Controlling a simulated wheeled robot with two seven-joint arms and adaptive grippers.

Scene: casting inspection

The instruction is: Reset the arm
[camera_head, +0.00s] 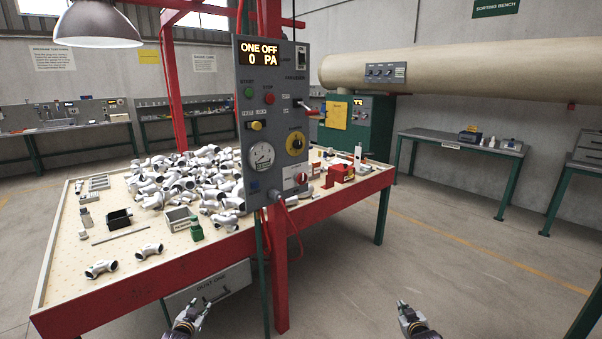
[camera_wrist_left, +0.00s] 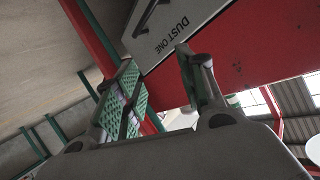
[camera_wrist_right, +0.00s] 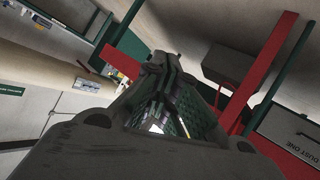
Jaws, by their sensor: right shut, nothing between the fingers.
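My left gripper (camera_head: 196,304) is low at the bottom of the head view, in front of the table's red front edge. In the left wrist view its fingers (camera_wrist_left: 155,62) stand apart with nothing between them. My right gripper (camera_head: 404,304) is low at the bottom, to the right of the red post, over bare floor. In the right wrist view its fingertips (camera_wrist_right: 165,62) meet and hold nothing. Both grippers are clear of the table and the parts on it.
A grey drawer (camera_head: 210,286) hangs below. Floor (camera_head: 460,270) at right is free.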

